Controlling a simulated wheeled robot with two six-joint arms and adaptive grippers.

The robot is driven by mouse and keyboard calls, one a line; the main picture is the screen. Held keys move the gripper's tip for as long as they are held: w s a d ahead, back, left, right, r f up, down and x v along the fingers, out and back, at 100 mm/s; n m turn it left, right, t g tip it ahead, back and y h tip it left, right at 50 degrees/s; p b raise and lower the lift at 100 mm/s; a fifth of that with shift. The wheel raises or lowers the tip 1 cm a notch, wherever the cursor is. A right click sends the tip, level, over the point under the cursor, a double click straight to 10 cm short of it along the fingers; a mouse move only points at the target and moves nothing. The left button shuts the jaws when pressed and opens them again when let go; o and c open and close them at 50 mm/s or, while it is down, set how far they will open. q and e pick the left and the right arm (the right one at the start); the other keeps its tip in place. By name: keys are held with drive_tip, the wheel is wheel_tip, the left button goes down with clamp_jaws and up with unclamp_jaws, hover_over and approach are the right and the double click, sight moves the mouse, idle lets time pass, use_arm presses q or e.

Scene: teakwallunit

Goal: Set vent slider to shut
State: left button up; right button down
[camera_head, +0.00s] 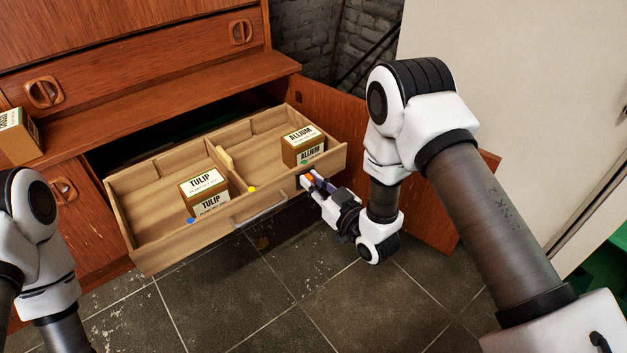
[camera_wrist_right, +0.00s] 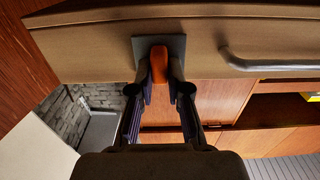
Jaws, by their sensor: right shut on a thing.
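The vent slider shows in the right wrist view as an orange knob (camera_wrist_right: 158,63) on a grey plate (camera_wrist_right: 141,46), fixed to the front of the pulled-out wooden drawer (camera_wrist_right: 90,48). My right gripper (camera_wrist_right: 160,82) has its two fingers closed on the sides of the orange knob. In the head view my right gripper (camera_head: 311,183) is at the right end of the drawer front, with a bit of orange between its fingertips. The slider's track and any shut marking are hidden or too small to read. My left gripper is out of view.
The open drawer (camera_head: 150,250) holds a Tulip box (camera_head: 204,186) and an Allium box (camera_head: 303,146). A metal bar handle (camera_head: 260,207) is left of my right gripper. An open cabinet door (camera_head: 432,220) stands behind my right forearm. The tiled floor (camera_head: 230,310) in front is clear.

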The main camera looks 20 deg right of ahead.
drive_tip(key=c, duration=1.1)
unclamp_jaws()
drive_tip(key=shift+a, duration=0.35)
drive_tip(key=v, duration=1.2)
drive_tip(key=shift+d, duration=0.1)
